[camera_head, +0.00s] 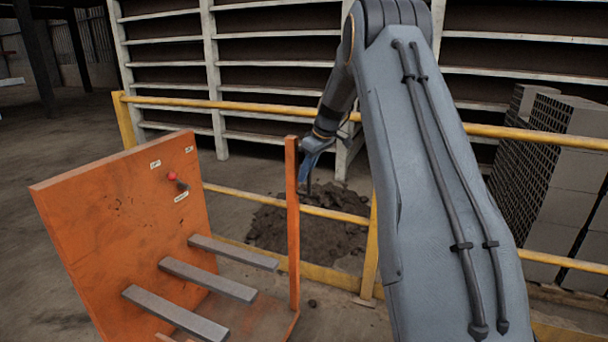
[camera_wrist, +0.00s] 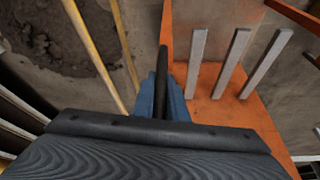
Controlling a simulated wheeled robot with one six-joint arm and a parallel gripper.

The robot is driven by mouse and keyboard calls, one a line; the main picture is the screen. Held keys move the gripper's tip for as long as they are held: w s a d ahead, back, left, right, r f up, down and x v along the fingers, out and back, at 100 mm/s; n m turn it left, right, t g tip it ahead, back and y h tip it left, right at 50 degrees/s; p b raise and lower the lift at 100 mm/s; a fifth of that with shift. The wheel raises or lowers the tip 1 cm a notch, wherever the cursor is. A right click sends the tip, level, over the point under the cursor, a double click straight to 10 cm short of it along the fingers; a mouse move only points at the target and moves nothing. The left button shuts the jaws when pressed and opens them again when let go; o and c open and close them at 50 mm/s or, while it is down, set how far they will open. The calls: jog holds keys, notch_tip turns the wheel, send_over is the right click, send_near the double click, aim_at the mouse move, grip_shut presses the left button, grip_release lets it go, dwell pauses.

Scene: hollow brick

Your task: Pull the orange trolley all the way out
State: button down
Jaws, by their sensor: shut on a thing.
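The orange trolley (camera_head: 120,225) stands at the left in the head view, with an upright orange panel, several grey bars and a narrow orange post (camera_head: 292,225). The wrist view shows its orange base (camera_wrist: 225,108) and grey bars to the right of my gripper. My gripper (camera_head: 316,148) is just behind the post's upper part in the head view. In the wrist view its blue fingers (camera_wrist: 160,98) are shut on a dark handle bar (camera_wrist: 163,65) beside the trolley. Where the handle joins the trolley is hidden.
A yellow railing (camera_head: 245,106) crosses behind the trolley, with a dark rubble heap (camera_head: 305,225) near its foot. Pale shelving (camera_head: 215,75) stands behind. Grey hollow bricks (camera_head: 565,170) are stacked at right. Open floor (camera_head: 60,135) lies at far left.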

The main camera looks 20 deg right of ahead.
jog(key=c, duration=1.8)
grip_release()
jog(key=shift+o, duration=0.2)
jog(key=v, duration=0.7)
jog(key=shift+r+b, duration=0.3)
jog(key=shift+r, duration=0.05)
jog(key=shift+s+d, duration=0.1)
